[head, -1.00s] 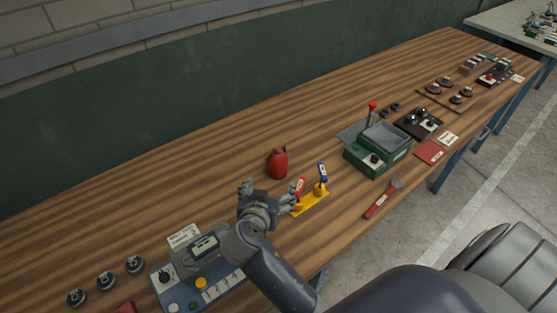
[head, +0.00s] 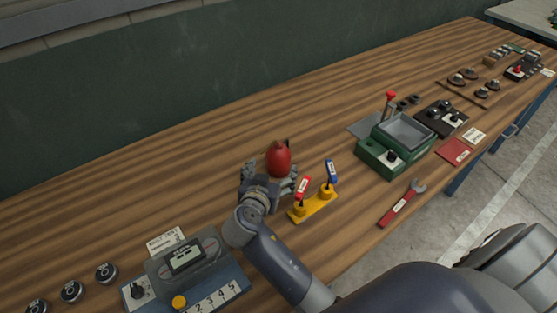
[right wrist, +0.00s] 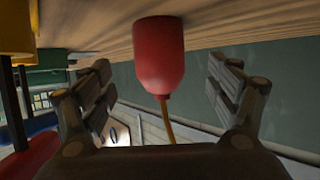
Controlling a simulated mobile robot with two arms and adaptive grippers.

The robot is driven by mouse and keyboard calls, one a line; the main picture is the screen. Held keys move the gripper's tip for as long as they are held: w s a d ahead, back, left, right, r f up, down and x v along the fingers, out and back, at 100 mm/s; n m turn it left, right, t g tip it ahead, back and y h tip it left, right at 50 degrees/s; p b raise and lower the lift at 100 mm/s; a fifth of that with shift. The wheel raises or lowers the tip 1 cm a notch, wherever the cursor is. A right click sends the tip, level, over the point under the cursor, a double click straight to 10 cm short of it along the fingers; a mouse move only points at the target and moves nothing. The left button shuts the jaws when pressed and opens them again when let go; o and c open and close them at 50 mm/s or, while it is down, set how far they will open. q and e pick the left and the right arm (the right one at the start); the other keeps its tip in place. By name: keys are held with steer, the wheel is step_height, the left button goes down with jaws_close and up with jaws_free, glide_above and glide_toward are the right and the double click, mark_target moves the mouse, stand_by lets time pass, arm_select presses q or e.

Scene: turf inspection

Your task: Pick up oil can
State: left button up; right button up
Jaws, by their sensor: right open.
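The red oil can (head: 279,159) stands on the wooden bench (head: 120,190) in the head view. My right gripper (head: 268,174) is open and close in front of it, with a finger toward each side of the can. In the right wrist view the oil can (right wrist: 160,58) hangs upside down in the picture, between the two spread fingers of my right gripper (right wrist: 160,95). A thin yellowish spout extends from it. The fingers show gaps to the can on both sides. My left gripper is not in view.
A yellow holder (head: 314,208) with red-handled and blue-handled tools stands just right of the gripper. A green box device (head: 391,143) and a red wrench (head: 401,204) lie further right. A blue-grey numbered device (head: 190,275) is at the front left. The bench behind the can is clear.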

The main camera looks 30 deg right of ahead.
mark_target(276, 165)
steer(key=x, duration=0.2)
steer(key=shift+w+d+f, duration=0.1)
steer(key=shift+w+d, duration=0.2)
steer(key=shift+w+d+f, duration=0.15)
steer(key=shift+w+d, duration=0.05)
steer(key=shift+w+d+f+p, duration=0.1)
steer(key=shift+w+d+p, duration=0.2)
steer(key=shift+p, duration=0.2)
steer(key=x, duration=0.2)
steer(key=p+x, duration=0.1)
steer(key=x, duration=0.1)
steer(key=shift+a+f, duration=0.15)
steer(key=shift+f, duration=0.1)
steer(key=shift+w+f, duration=0.1)
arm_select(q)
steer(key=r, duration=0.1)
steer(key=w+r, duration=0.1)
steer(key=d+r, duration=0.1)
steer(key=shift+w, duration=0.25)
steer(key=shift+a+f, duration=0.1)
arm_select(e)
steer(key=c, duration=1.4)
